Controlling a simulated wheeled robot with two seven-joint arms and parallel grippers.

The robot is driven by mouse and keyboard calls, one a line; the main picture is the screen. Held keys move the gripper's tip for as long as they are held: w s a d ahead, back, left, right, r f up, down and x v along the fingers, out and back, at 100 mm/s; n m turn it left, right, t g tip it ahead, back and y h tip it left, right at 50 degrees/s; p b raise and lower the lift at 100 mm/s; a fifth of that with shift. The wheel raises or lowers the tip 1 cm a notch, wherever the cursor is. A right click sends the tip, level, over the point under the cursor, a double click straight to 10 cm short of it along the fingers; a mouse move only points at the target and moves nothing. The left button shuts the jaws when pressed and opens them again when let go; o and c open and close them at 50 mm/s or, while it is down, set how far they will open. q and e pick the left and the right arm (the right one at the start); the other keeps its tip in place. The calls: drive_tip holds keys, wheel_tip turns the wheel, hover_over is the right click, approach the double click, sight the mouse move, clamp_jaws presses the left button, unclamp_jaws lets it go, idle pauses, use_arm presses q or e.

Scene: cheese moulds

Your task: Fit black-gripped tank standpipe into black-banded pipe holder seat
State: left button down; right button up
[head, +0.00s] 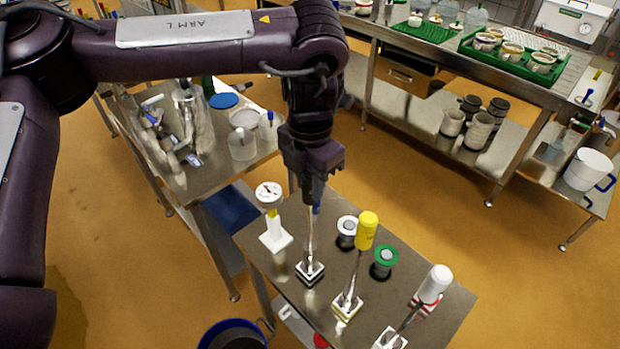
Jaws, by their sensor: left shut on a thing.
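My left gripper (314,192) points down over the small steel table and is shut on the black-gripped standpipe (310,238). Its grip is mostly hidden by the fingers, and the thin steel pipe hangs below them. The black-banded holder seat (310,273), a small square block with black and white bands, stands on the table directly below. The pipe's lower end reaches the seat in the picture; I cannot tell how deep it sits. My right gripper is not in view.
A yellow-gripped standpipe (367,231) and a white-gripped one (435,283) lean in seats to the right. A gauge (269,194) on a white base stands left. A white-topped spool (347,226) and a green-topped one (384,259) stand close behind. A blue-rimmed bucket (232,326) is in front.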

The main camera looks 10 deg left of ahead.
use_arm(q)
drive_tip(key=shift+s, duration=0.1)
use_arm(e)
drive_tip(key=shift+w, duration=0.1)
use_arm(q)
drive_tip(key=c, duration=1.6)
unclamp_jaws()
drive_tip(key=shift+f, duration=0.1)
drive_tip(key=o, duration=0.4)
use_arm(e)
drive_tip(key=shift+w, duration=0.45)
use_arm(q)
drive_tip(key=shift+o, duration=0.2)
drive_tip(key=shift+r, duration=0.25)
wheel_tip(320, 180, up, 12)
drive_tip(key=shift+f, duration=0.1)
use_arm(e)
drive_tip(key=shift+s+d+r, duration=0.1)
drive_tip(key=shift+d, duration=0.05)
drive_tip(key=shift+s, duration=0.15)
